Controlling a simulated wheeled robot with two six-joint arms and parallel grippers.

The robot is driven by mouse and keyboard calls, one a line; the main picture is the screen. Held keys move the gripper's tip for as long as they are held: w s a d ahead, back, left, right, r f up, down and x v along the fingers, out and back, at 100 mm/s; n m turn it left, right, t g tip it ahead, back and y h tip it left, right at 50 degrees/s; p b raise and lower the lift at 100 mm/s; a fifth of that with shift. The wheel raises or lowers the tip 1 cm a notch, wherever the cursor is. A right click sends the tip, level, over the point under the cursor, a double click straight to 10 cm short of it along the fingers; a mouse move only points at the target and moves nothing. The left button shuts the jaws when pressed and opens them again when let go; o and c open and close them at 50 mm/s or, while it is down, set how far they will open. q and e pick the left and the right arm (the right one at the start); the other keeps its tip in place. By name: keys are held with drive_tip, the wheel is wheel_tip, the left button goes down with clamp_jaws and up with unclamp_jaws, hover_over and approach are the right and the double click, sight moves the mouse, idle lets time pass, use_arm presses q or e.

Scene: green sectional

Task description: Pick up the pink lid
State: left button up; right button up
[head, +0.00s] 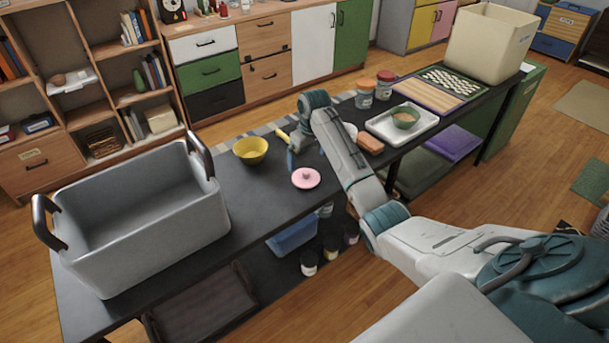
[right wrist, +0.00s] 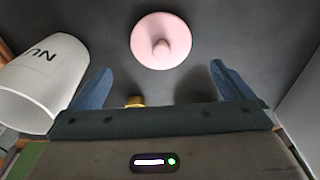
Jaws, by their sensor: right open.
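The pink lid (head: 306,178) is a round disc with a small knob on top, lying flat on the dark table near its front edge. In the right wrist view the pink lid (right wrist: 146,43) lies beyond the fingertips, roughly centred between them. My right gripper (head: 292,160) is just behind and left of the lid in the head view, partly hidden by its own arm. Its blue fingers are spread apart and empty in the wrist view (right wrist: 162,82). Nothing shows between the lid and the fingers. My left gripper is not in view.
A yellow bowl (head: 251,151) and a large grey bin (head: 140,235) stand left of the lid. A white cup with lettering (right wrist: 42,85) is beside my right gripper's left finger.

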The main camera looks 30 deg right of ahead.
sight(306, 171)
drive_tip(key=shift+w+a+f+p, duration=0.1)
drive_tip(key=shift+w+f+p, duration=0.1)
drive_tip(key=shift+f, duration=1.05)
drive_tip(key=shift+w+f+p, duration=0.1)
drive_tip(key=shift+f+p, duration=0.15)
drive_tip(key=shift+f, duration=1)
drive_tip(key=shift+w+a+f+p, duration=0.1)
drive_tip(key=shift+f+p, duration=0.1)
drive_tip(key=shift+f, duration=1.05)
drive_tip(key=c, duration=0.9)
